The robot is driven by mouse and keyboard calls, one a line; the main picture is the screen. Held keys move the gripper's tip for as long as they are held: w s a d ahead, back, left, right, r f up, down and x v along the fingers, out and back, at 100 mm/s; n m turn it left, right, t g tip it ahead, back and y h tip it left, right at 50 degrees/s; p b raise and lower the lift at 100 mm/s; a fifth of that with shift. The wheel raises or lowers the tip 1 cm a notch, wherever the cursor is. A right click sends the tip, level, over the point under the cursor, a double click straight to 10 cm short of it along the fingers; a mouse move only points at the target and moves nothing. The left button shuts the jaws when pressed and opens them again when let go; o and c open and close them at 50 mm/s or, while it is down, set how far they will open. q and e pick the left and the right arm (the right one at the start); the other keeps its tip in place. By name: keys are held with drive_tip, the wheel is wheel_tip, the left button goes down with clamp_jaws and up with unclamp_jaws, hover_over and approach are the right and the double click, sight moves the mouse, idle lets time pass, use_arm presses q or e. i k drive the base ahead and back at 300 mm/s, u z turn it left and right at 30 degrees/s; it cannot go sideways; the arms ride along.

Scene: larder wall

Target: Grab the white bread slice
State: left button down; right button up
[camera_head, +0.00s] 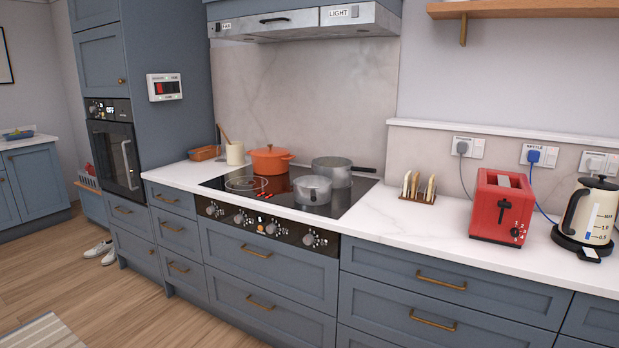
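Bread slices (429,188) stand upright in a small brown rack (425,199) on the white counter, between the hob and the red toaster. They look pale cream to tan with darker edges. They are small in the picture, and I cannot tell for sure which one is the white slice. The red toaster (497,210) stands to the right of the rack. Something pale shows at its top slot, but I cannot tell whether it is bread. Neither of my grippers is in view.
A black and cream kettle (590,212) stands right of the toaster, with a blue cord (537,190) behind. Left of the rack, a grey pan (333,172), a lidded pot (312,190) and an orange pot (270,160) sit on the black hob. Counter (405,222) before the rack is clear.

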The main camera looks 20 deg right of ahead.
sight(408, 183)
drive_tip(key=u, duration=0.45)
drive_tip(key=i, duration=1)
drive_tip(key=z, duration=0.8)
drive_tip(key=i, duration=0.85)
drive_tip(key=z, duration=0.9)
